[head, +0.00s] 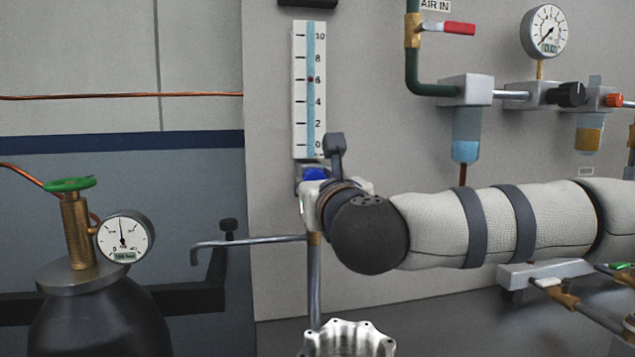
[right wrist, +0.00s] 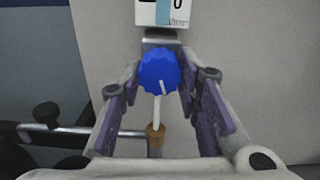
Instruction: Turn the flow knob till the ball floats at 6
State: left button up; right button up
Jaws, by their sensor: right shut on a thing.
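The white flow meter (head: 301,90) stands upright on the grey panel, with a scale marked from 0 to 10. Its small dark red ball (head: 310,79) floats level with the 6 mark. The blue flow knob (head: 315,174) is below the tube, partly hidden by my right gripper (head: 316,186). In the right wrist view the ribbed knob (right wrist: 158,71) has a white pointer line slanting down, slightly right. My right gripper (right wrist: 160,82) is shut on the knob, one finger on each side. My left gripper is not in view.
A gas cylinder (head: 100,315) with a gauge (head: 125,237) stands at the left. A bent metal rod (head: 250,242) sticks out left of my right gripper. A machined housing (head: 348,340) sits below. Filters, pipes and a red-handled valve (head: 460,29) are on the right.

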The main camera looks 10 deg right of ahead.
jog(key=o, duration=1.1)
jog(key=shift+o, duration=0.2)
jog(key=s, duration=1.2)
